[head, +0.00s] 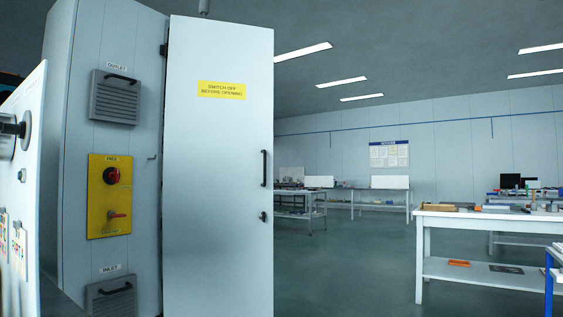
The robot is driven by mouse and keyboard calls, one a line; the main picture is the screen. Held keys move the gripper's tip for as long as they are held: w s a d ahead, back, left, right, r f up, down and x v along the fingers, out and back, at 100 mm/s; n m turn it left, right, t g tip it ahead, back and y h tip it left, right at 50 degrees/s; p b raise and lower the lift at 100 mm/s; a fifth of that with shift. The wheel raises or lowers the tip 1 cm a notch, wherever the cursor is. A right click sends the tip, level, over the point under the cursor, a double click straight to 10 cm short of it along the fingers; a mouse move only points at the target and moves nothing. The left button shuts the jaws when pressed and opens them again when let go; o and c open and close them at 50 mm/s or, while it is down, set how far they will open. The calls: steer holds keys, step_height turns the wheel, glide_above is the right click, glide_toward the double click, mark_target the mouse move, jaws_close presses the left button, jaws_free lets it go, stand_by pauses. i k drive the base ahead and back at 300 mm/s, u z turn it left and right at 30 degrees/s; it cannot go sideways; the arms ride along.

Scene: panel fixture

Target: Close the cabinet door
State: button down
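The cabinet (85,210) stands at the left in the head view, tall and pale grey. Its door (217,190) stands open, hinged on its left edge and swung out to the right of the cabinet's side. The door has a yellow warning label (222,90), a black handle (264,168) near its right edge and a small black latch (263,217) below it. The inside of the cabinet is hidden. My gripper is not in view.
The cabinet's side carries a yellow switch panel (110,196), an outlet vent (115,97) and an inlet vent (111,299). A white panel (28,190) with fittings stands at the far left. Right of the door is clear floor (350,265), then a workbench (470,222).

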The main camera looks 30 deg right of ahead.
mark_target(217, 256)
steer(key=u, duration=0.1)
steer(key=k, duration=0.45)
steer(key=z, duration=1.4)
steer(key=i, duration=0.8)
steer(key=z, duration=0.65)
steer(key=i, duration=1)
steer(key=u, duration=0.85)
steer(key=i, duration=0.75)
steer(key=u, duration=0.7)
